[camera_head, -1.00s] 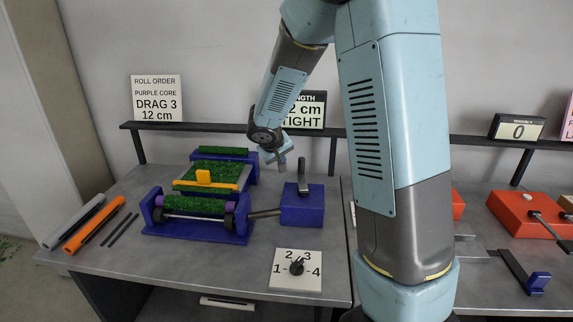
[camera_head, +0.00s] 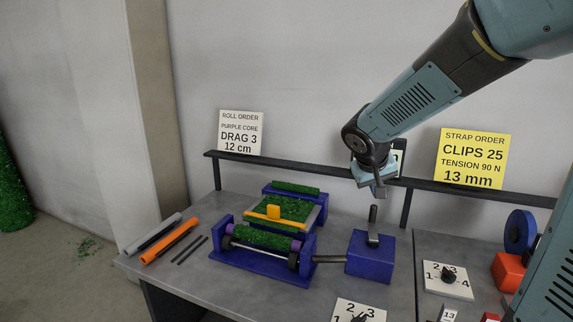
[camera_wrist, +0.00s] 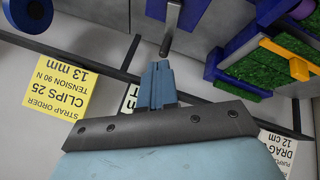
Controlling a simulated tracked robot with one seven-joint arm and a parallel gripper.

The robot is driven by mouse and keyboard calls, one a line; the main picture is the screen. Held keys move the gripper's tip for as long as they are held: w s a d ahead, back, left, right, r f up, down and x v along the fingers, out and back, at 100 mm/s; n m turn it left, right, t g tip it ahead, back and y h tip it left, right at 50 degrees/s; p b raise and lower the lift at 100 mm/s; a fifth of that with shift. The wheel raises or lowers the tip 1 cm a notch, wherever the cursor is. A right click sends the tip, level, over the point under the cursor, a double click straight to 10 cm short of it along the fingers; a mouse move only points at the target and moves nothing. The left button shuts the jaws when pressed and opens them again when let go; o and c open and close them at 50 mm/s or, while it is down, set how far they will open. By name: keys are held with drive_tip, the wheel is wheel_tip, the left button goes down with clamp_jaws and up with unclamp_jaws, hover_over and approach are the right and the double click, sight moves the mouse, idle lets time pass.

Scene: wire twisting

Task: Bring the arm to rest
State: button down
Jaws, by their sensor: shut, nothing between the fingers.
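My gripper (camera_head: 378,188) hangs from my bent arm in the head view, in the air above and behind the blue crank box (camera_head: 369,256) and its upright grey lever (camera_head: 373,225). Its fingers are together with nothing between them. In the wrist view my gripper (camera_wrist: 158,70) also shows shut and empty, its tips close in the picture to a grey lever (camera_wrist: 172,20); whether they touch is not clear. My arm reaches in from the upper right and its base side is at the right edge.
The blue roller machine (camera_head: 262,270) with green turf (camera_head: 265,238) stands on the grey table (camera_head: 215,290). A dark rail (camera_head: 290,174) runs behind it. A dial plate (camera_head: 447,280) lies right of the box. Orange (camera_head: 170,242) and grey tubes (camera_head: 153,234) lie at left. A yellow sign (camera_head: 474,158) stands behind.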

drive_tip(key=s+r+y, duration=0.2)
drive_tip(key=s, duration=0.9)
drive_tip(key=s+r+y, duration=0.2)
drive_tip(key=s+r, duration=0.1)
drive_tip(key=s, duration=0.8)
drive_tip(key=shift+s+r+m, duration=0.3)
drive_tip(key=shift+m, duration=0.1)
